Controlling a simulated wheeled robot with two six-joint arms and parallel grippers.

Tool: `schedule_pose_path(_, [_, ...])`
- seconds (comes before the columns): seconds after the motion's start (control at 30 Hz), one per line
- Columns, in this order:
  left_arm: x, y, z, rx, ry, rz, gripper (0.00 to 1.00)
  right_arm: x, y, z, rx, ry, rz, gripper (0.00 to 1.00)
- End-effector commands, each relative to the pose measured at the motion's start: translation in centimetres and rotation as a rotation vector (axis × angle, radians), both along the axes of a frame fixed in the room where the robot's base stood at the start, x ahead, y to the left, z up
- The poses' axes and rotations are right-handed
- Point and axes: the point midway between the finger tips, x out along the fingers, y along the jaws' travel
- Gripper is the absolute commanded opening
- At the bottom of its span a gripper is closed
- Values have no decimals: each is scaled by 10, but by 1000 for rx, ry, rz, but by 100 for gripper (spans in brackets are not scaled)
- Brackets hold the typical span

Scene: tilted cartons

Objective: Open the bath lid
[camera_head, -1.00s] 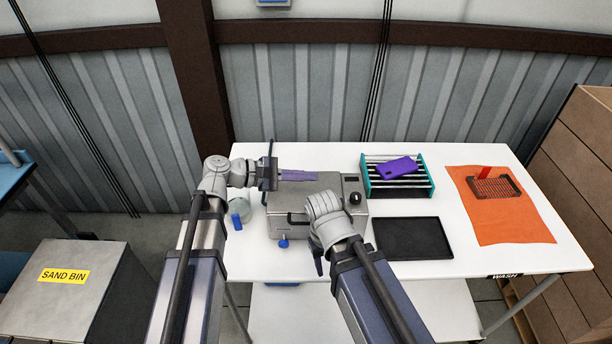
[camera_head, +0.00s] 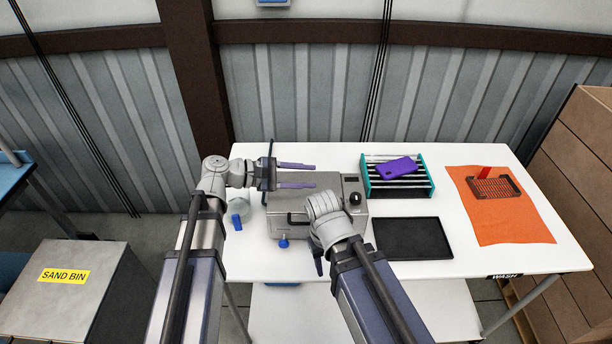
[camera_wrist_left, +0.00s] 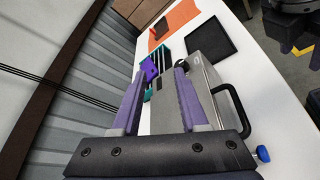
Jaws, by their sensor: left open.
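The bath is a grey metal box on the white table, with its lid (camera_head: 290,204) down. A dark handle (camera_head: 297,217) is on its front side, and it also shows in the left wrist view (camera_wrist_left: 240,112). A black knob (camera_head: 355,198) is at the right and a blue knob (camera_head: 283,243) low at the front. My left gripper (camera_head: 314,175) is open and empty over the back of the bath, its purple fingers spread apart. My right arm (camera_head: 330,222) covers the bath's front right corner; its fingers are mostly hidden.
A teal-ended rack (camera_head: 427,174) with a purple piece (camera_head: 396,167) on it stands right of the bath. A black tray (camera_head: 406,238) lies in front of it. A blue object (camera_head: 236,221) stands at left.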

Motion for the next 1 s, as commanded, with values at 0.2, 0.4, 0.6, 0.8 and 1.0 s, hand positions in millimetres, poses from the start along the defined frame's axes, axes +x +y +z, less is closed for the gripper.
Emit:
schedule_pose_path(0.2, [-8, 31, 13, 0, 0, 4, 44, 0, 0, 13, 0, 0, 0, 50])
schedule_pose_path(0.4, [-15, 57, 20, -1, 0, 2, 44, 0, 0, 20, 0, 0, 1, 50])
schedule_pose_path(0.6, [-18, 68, 23, -1, 0, 1, 44, 0, 0, 23, 0, 0, 1, 50])
schedule_pose_path(0.8, [-18, 69, 22, 0, 0, 0, 44, 0, 0, 22, 0, 0, 1, 50])
schedule_pose_path(1.0, [-21, 66, 15, 16, -4, -10, 44, 4, -2, 18, -5, -13, 19, 34])
